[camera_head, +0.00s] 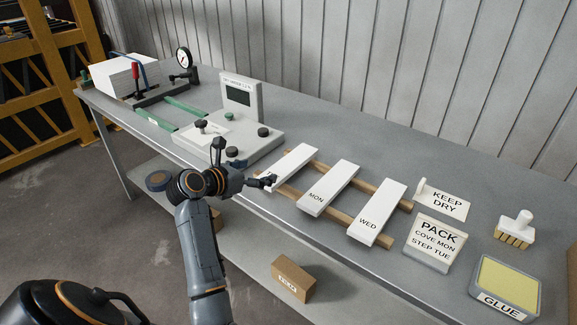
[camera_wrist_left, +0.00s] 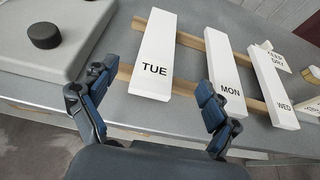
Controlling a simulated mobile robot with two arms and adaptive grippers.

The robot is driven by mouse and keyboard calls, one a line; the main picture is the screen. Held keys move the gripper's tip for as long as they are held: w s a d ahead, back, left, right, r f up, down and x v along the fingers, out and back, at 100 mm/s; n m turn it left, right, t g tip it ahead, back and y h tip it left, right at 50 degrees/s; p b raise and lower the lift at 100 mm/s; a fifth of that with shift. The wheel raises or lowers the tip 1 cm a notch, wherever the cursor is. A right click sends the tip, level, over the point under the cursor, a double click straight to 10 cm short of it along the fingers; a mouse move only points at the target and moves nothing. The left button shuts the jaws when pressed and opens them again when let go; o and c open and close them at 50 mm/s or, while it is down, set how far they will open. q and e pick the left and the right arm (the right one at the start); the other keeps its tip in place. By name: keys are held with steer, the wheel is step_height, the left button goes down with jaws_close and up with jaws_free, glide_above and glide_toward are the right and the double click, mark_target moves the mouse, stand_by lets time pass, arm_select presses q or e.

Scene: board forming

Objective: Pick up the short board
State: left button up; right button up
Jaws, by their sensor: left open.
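Three white boards lie across two wooden rails (camera_head: 340,217) on the bench: the TUE board (camera_head: 290,166), the MON board (camera_head: 328,188) and the WED board (camera_head: 377,213). I cannot clearly tell which is the short one. In the left wrist view, the TUE board (camera_wrist_left: 160,50) is ahead between the fingers, with the MON board (camera_wrist_left: 224,72) and the WED board (camera_wrist_left: 270,85) to its right. My left gripper (camera_head: 262,181) is open and empty at the near end of the TUE board; it also shows in the left wrist view (camera_wrist_left: 152,85). My right gripper is not seen.
A grey moisture tester (camera_head: 252,135) with dark knobs stands left of the boards. To their right are a KEEP DRY sign (camera_head: 443,201), a PACK sign (camera_head: 434,242), a brush (camera_head: 515,228) and a GLUE tray (camera_head: 505,295). A cardboard box (camera_head: 293,279) sits on the lower shelf.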

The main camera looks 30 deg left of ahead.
arm_select(q)
glide_toward(286, 165)
steer(key=x, duration=0.4)
steer(key=shift+w+d+r, duration=0.1)
steer(key=shift+w+r, duration=0.05)
steer(key=shift+w, duration=0.1)
steer(key=x, duration=0.4)
steer(key=shift+w+f, duration=0.25)
steer(key=shift+f, duration=0.05)
steer(key=c, duration=1.5)
steer(key=shift+r, duration=0.15)
steer(key=shift+r, duration=0.2)
step_height(286, 165, up, 2)
steer(key=shift+r, duration=0.1)
steer(key=s+r, duration=0.1)
steer(key=s+a+r, duration=0.1)
steer(key=r, duration=0.1)
steer(key=s+r, duration=0.1)
steer(key=r, duration=0.1)
steer(key=shift+s+a+r, duration=0.15)
steer(key=shift+s+a, duration=0.15)
steer(key=shift+s, duration=0.05)
steer(key=v, duration=0.3)
steer(key=a+v, duration=0.1)
steer(key=v, duration=0.3)
steer(key=a+r+v, duration=0.1)
steer(key=v, duration=0.3)
steer(key=shift+w+a, duration=0.1)
steer(key=shift+w, duration=0.15)
